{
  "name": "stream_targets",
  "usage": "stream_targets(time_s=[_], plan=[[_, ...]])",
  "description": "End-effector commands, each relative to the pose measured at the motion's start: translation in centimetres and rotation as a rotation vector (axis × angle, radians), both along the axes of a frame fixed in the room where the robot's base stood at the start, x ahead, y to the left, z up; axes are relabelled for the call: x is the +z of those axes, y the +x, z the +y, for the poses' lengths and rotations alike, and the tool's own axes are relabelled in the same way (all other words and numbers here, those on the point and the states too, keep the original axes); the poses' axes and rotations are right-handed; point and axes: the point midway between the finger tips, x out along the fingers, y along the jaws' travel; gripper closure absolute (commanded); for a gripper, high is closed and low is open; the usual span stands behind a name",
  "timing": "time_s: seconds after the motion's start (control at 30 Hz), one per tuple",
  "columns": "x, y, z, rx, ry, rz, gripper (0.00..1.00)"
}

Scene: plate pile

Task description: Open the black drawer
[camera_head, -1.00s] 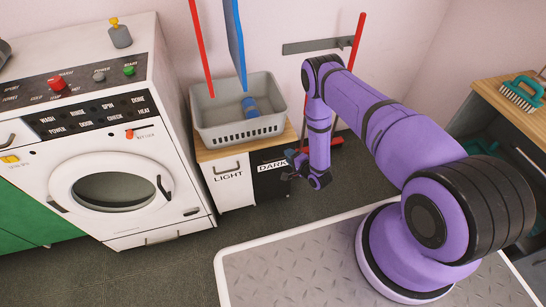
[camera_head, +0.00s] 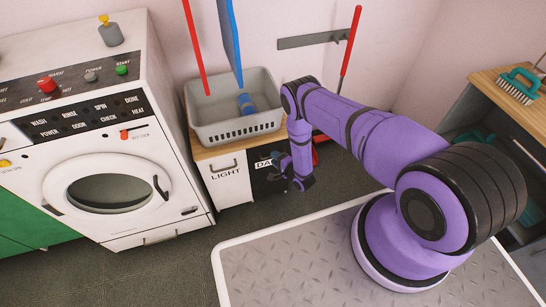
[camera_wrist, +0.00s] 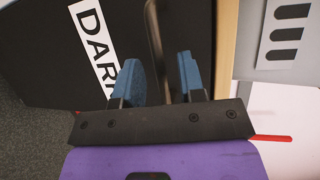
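The black drawer (camera_head: 267,184) with the "DARK" label is shut in the low cabinet, right of the white drawer (camera_head: 228,185) marked "LIGHT". In the wrist view the black front (camera_wrist: 60,60) fills much of the picture, turned sideways. A dark bar handle (camera_wrist: 155,40) runs down between the two blue finger pads of my gripper (camera_wrist: 160,80). The fingers are apart, with visible gaps on both sides of the handle. In the head view my gripper (camera_head: 279,160) is in front of the drawer's upper part, and my arm hides its right side.
A grey basket (camera_head: 238,127) with a blue item stands on the cabinet's wooden top. A white washing machine (camera_head: 95,150) stands to the left. Grey floor (camera_head: 180,262) is free in front. Shelving with a brush (camera_head: 518,88) is at the right.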

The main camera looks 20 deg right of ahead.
Motion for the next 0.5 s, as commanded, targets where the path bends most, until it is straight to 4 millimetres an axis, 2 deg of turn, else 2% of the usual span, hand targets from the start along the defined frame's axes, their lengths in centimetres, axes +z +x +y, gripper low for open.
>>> stream_targets(time_s=[0.2, 0.5], plan=[[-0.4, 1.5, 0.7, 0.001, 0.000, 0.001, 0.63], [-0.4, 1.8, 0.8, 0.000, 0.001, 0.001, 0.63]])
